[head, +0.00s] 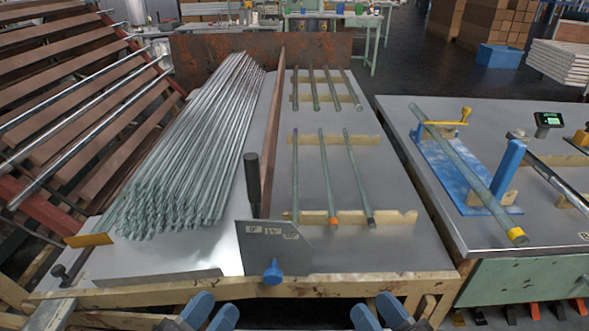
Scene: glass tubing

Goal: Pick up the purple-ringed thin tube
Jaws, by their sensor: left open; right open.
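Three thin glass tubes lie side by side on the notched wooden supports in the front part of the grey table: a left one (295,170), a middle one with an orange ring (327,175), and a right one with a dark ring near its front end (358,175). My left gripper (211,311) is open and empty at the bottom edge, left of the tubes. My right gripper (378,312) is open and empty at the bottom edge, in front of the tubes. Both are apart from every tube.
Several more tubes (331,88) lie on the back supports. A tall divider (270,130) separates a large tube pile (195,140) on the left. A grey plate with a blue knob (273,250) stands at the front. A right-hand table holds a tube on a blue fixture (450,165).

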